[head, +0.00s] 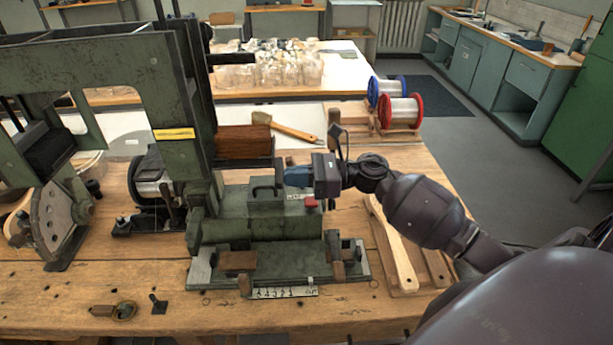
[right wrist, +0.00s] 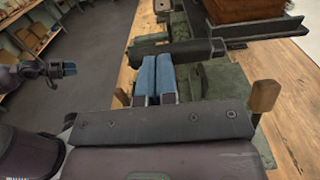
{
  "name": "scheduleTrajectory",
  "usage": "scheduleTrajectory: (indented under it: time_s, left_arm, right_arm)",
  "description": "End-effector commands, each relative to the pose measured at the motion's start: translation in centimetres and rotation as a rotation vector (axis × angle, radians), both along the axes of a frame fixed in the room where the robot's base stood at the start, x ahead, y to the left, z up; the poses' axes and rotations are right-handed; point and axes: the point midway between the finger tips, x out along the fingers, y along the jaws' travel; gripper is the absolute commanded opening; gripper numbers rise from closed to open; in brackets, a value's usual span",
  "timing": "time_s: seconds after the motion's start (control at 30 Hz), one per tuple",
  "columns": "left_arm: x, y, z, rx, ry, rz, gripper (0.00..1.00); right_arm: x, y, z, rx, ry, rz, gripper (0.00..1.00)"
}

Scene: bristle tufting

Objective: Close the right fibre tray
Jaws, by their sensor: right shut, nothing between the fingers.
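The right fibre tray (head: 252,163) is a dark ledge bearing a brown block of fibre (head: 243,142). It sticks out to the right of the green machine's upright. In the right wrist view the tray (right wrist: 265,29) shows at the top right, with the fibre (right wrist: 238,9) behind it. My right gripper (head: 288,176) is shut and empty, its blue fingers side by side, just right of the green carriage's top and lower right of the tray. The fingers (right wrist: 156,75) point at a dark bar; contact is unclear. My left gripper (right wrist: 68,69) shows small at the left, its opening unclear.
The green machine (head: 165,70) stands on the wooden bench. A black handle (head: 264,188) and a red knob (head: 311,203) sit on the carriage. A brush (head: 292,132) lies behind the tray. Wire spools (head: 400,109) stand back right; a wooden paddle (head: 393,245) lies under my right arm.

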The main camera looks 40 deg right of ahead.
Motion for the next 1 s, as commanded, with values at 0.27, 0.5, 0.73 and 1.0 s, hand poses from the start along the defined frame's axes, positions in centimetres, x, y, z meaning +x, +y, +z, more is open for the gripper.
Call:
scheduleTrajectory:
  time_s: [0.27,0.5,0.73,1.0]
  left_arm:
    - [-0.8,0.1,-1.7,0.000,0.024,0.003,0.45]
    - [-0.5,0.0,-1.5,0.000,0.018,0.001,0.45]
    - [0.3,-0.1,-1.1,0.000,0.002,-0.005,0.45]
    - [0.3,-0.1,-1.2,0.000,0.002,-0.005,0.45]
  right_arm:
    - [3.8,6.2,-0.1,0.001,-0.003,0.004,0.00]
    - [5.9,9.7,0.0,0.002,-0.001,0.002,0.00]
    - [6.3,10.5,0.1,0.002,-0.002,0.001,0.00]
    - [6.3,10.5,0.2,0.003,-0.004,0.002,0.00]
